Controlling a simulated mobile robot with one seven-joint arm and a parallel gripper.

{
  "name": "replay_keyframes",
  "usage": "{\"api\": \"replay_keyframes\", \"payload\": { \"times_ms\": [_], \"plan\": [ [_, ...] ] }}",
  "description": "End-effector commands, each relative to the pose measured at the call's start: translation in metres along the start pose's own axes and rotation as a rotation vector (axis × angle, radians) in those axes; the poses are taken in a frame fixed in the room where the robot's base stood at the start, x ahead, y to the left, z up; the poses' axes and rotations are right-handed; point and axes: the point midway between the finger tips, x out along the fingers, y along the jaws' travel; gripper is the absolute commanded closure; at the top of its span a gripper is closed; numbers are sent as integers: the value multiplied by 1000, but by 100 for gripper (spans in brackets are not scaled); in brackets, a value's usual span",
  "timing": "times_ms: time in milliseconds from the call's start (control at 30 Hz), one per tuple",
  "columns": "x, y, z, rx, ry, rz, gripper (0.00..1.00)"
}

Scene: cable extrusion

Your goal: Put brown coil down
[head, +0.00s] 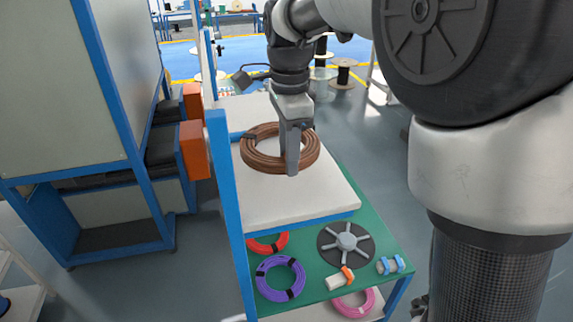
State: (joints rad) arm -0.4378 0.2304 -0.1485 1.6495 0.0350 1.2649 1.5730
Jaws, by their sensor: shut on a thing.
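The brown coil (262,165) is a thick ring of cable with a dark band at its left side. It is at the white tabletop (285,200) in the middle of the head view, lying flat. My gripper (291,170) points down over the coil's right part and is shut on it, with a finger inside the ring. Whether the coil touches the white surface or is slightly above it, I cannot tell. The gripper hides part of the coil's right side.
Below the white top, a green shelf (385,245) holds a purple coil (262,282), a red coil, a dark reel (330,240) and small tools. A pink coil (368,303) is lower. A blue post (226,200) stands left. Free white surface lies in front of the brown coil.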

Motion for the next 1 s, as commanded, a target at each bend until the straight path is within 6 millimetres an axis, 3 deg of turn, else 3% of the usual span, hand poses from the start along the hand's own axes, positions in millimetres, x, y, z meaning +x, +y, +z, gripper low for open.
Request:
{"api": "replay_keyframes", "payload": {
  "times_ms": [400,800,833,933,1000],
  "plan": [
    [48,0,0,-1,0,-1,100],
    [54,-1,0,0,0,-3,100],
    [54,0,0,0,0,-1,72],
    [53,0,0,0,0,-1,55],
    [53,0,0,0,0,-1,55]
  ]
}}
